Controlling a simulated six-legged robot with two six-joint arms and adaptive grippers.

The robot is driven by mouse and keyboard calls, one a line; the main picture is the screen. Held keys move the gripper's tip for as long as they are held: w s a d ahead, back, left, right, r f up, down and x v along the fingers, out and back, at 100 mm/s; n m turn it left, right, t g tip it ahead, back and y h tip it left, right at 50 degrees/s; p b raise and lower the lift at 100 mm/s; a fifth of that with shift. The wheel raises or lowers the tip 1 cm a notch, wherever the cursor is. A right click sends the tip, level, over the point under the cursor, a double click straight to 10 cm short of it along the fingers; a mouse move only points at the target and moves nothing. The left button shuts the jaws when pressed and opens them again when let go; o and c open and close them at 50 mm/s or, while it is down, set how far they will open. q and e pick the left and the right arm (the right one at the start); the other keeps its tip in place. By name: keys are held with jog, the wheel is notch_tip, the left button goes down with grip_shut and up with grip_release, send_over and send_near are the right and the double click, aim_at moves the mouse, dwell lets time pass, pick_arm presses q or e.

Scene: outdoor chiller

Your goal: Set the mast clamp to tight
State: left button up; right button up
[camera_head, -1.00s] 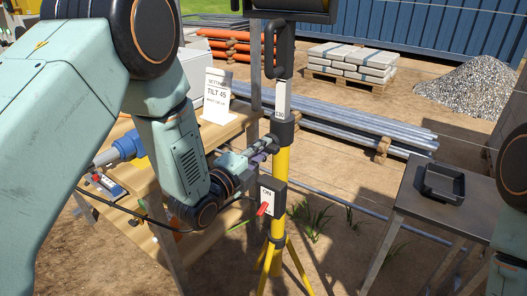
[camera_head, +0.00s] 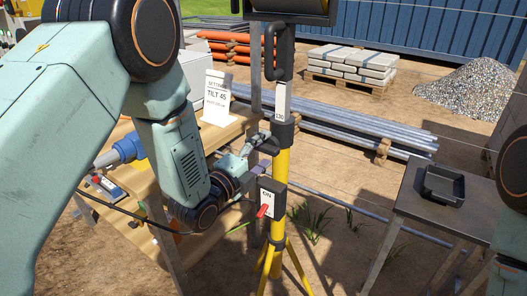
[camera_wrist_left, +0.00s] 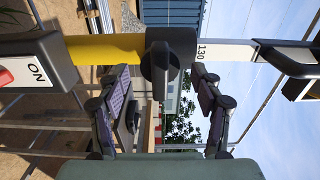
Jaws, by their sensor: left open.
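The mast clamp (camera_head: 283,132) is a black collar on the yellow mast (camera_head: 279,190), just below the white scale section. In the left wrist view the mast lies sideways, and the clamp (camera_wrist_left: 182,45) carries a black winged knob (camera_wrist_left: 160,67) facing the camera. My left gripper (camera_head: 262,142) is beside the clamp, to its left in the head view. In the left wrist view its open fingers (camera_wrist_left: 161,82) stand on either side of the knob, with gaps visible. I cannot tell the depth between fingertips and knob. My right gripper is out of view.
A switch box (camera_head: 271,198) with a red lever and an ON label sits lower on the mast. A wooden bench (camera_head: 222,133) with a TILT 45 card (camera_head: 217,97) stands behind my left arm. A metal table (camera_head: 412,200) with a black tray (camera_head: 443,186) is at right.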

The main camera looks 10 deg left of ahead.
pick_arm(q)
jog(key=p+v, duration=0.1)
jog(key=v, duration=0.6)
dwell(0.4)
jog(key=v, duration=1.2)
jog(key=shift+r, duration=0.1)
